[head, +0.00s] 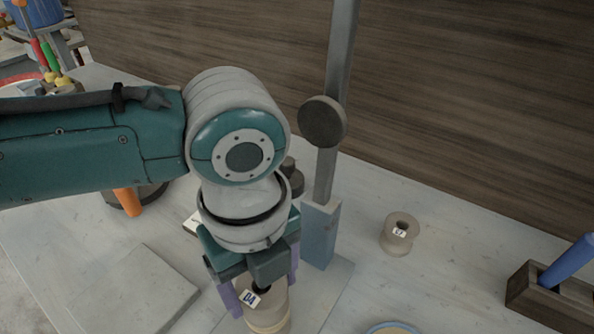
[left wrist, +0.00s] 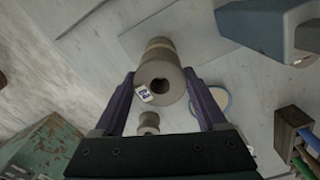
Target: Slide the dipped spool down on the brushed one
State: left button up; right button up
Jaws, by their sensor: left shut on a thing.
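My left gripper (head: 264,295) points down with its purple fingers shut on a grey-brown spool (head: 272,300) tagged 04, beside the post stand. In the left wrist view the gripper (left wrist: 160,82) has this spool (left wrist: 172,80) between its fingers, its dark hole facing the camera. A pale band circles the clay just beyond the fingers, with more clay past it. This looks like a second spool in line under the held one, but I cannot tell whether the two touch. My right gripper is not in view.
A stand with a blue-grey block (head: 320,236), tall post and round disc (head: 323,121) rises close behind the gripper. Another spool (head: 398,240) tagged 57 stands to the right. A blue-rimmed dish (head: 392,328) and dark wooden rack (head: 532,294) are further right. A flat board (head: 130,293) lies left.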

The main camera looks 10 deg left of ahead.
pick_arm(q)
jog(key=shift+f+b, duration=0.45)
jog(key=shift+f, duration=0.2)
jog(key=o, duration=1.6)
